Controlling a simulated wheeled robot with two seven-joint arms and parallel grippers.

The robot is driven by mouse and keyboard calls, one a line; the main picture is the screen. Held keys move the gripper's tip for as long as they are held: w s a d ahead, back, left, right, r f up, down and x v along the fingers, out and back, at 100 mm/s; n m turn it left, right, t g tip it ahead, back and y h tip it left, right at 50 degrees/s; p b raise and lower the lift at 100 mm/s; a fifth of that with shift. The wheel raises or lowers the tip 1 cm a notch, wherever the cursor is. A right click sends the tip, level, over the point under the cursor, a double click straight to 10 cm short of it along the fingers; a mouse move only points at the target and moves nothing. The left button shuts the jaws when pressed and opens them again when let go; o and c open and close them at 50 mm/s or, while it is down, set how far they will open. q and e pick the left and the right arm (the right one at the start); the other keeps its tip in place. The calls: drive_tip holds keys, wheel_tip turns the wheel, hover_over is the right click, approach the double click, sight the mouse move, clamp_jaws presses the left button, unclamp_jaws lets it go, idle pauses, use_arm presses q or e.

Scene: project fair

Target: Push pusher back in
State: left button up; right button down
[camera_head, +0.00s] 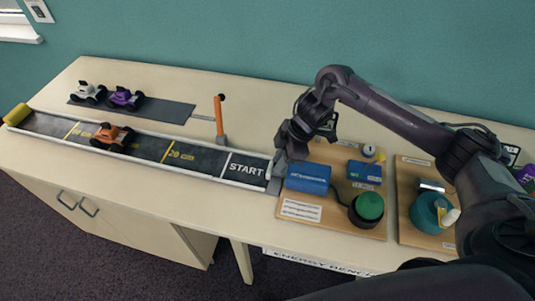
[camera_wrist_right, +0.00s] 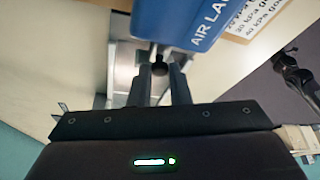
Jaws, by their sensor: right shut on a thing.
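The blue air launcher (camera_head: 308,179) sits on a wooden board just right of the START end of the track. In the right wrist view the launcher's blue body (camera_wrist_right: 180,20) fills the top. The pusher (camera_wrist_right: 160,66) shows there as a short rod with a dark round knob, coming out of the launcher's end. My right gripper (camera_head: 278,172) is at the launcher's left end. In the wrist view its two fingers (camera_wrist_right: 160,78) are closed around the pusher's knob. The pusher is hidden behind the gripper in the head view. My left gripper is not in view.
The track (camera_head: 205,159) runs left from the launcher, with an orange car (camera_head: 112,136) on it. White and purple cars (camera_head: 125,98) stand on a dark mat behind. An orange post (camera_head: 220,118) stands behind the track. A green button (camera_head: 369,206) is right of the launcher.

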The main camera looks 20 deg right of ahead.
drive_tip(key=shift+s+d, duration=0.25)
drive_tip(key=shift+d, duration=0.1)
drive_tip(key=shift+w, duration=0.1)
drive_tip(key=c, duration=1.3)
unclamp_jaws()
drive_tip(key=shift+c, duration=0.2)
drive_tip(key=shift+r, duration=0.15)
drive_tip(key=shift+d+r, duration=0.15)
drive_tip(key=shift+r, duration=0.15)
drive_tip(key=v, duration=0.7)
